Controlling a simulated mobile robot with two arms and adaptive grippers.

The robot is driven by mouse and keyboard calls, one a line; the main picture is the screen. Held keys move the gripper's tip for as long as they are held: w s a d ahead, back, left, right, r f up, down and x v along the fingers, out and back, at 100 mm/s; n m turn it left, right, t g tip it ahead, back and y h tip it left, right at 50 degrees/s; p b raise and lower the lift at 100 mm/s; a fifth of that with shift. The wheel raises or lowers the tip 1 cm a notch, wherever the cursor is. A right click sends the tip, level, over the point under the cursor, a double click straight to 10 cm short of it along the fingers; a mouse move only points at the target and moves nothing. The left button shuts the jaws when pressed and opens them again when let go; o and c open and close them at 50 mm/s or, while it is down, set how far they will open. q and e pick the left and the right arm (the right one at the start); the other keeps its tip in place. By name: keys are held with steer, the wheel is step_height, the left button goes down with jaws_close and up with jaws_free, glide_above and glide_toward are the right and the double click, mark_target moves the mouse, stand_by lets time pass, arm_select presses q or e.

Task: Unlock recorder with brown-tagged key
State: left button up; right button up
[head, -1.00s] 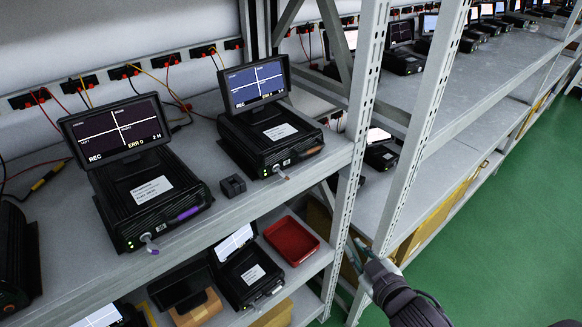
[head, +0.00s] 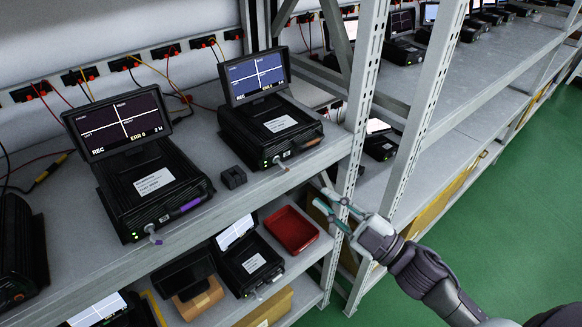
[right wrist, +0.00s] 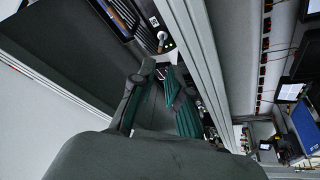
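Two black recorders with tilted screens stand on the upper shelf. The right recorder (head: 262,133) has a brown strip (head: 312,142) on its front and a small key-like piece (head: 280,163) at its front lock. The left recorder (head: 150,188) has a purple strip (head: 191,205) and a similar piece (head: 153,234) at its front. My right gripper (head: 322,199) is open and empty, in front of the shelf edge, right of and below the right recorder. The right wrist view shows its spread fingers (right wrist: 160,72) below a recorder front. My left gripper is out of view.
A small black block (head: 233,177) sits between the recorders. A perforated rack post (head: 361,115) stands close beside my right gripper. A red tray (head: 291,230) and more recorders are on the lower shelf. Green floor (head: 500,220) is free at right.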

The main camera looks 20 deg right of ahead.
mark_target(288, 171)
steer(key=p+x, duration=0.3)
steer(key=x, duration=0.6)
steer(key=shift+w+a, duration=0.15)
steer(key=shift+w, duration=0.1)
steer(key=shift+c, duration=0.2)
jaws_close()
